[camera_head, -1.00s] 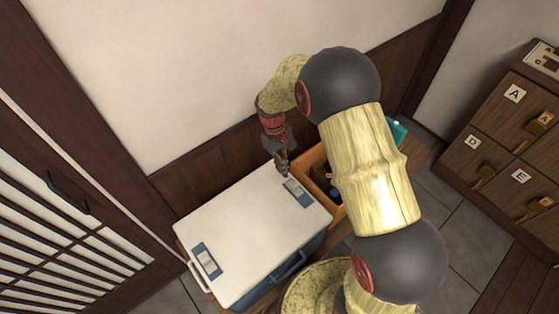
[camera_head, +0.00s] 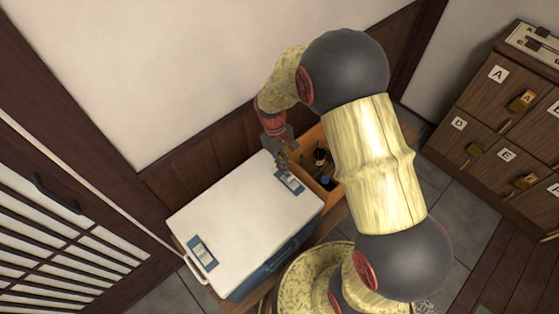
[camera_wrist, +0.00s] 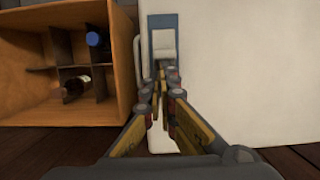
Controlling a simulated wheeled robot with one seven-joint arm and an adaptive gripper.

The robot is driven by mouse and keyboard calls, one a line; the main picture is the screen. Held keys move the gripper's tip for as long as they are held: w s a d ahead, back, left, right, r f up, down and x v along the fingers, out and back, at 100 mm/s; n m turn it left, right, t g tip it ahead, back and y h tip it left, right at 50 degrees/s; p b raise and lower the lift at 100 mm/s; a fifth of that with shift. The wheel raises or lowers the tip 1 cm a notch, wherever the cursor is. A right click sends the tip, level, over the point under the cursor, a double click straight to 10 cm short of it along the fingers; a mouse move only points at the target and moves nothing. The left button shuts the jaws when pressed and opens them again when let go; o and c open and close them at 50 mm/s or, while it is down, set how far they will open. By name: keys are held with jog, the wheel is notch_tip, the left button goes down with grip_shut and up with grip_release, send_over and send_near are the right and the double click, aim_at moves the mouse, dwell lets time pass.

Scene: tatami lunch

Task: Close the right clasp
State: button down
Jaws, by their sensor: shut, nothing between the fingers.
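The cooler box has a white lid (camera_head: 245,215) and a blue body (camera_head: 265,262). The right clasp (camera_head: 290,182), a blue plate with a pale tab, lies on the lid's right end. In the wrist view the clasp (camera_wrist: 163,42) is just ahead of my fingertips; whether it is latched I cannot tell. My gripper (camera_head: 283,167) is shut and empty at the clasp's far end, low over the lid; contact is unclear. In the wrist view my gripper (camera_wrist: 162,75) covers part of the clasp area. The left clasp (camera_head: 202,252) is at the lid's other end.
A wooden crate (camera_wrist: 20,108) with dividers and bottles stands close beside the cooler's right end. A wall with dark wood panelling (camera_head: 195,172) runs behind the cooler. A labelled drawer cabinet (camera_head: 480,123) is at the right. The lid's middle is clear.

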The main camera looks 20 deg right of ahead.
aim_at(282, 179)
jog(key=shift+s, duration=0.15)
jog(key=v, duration=1.2)
dwell(0.5)
jog(key=s+r+m+t+y, duration=0.1)
jog(key=s+r+m+t, duration=0.3)
jog(key=s+r, duration=1.5)
jog(key=shift+s+r+t, duration=0.35)
jog(key=shift+r+t, duration=0.3)
jog(key=shift+t, duration=1.45)
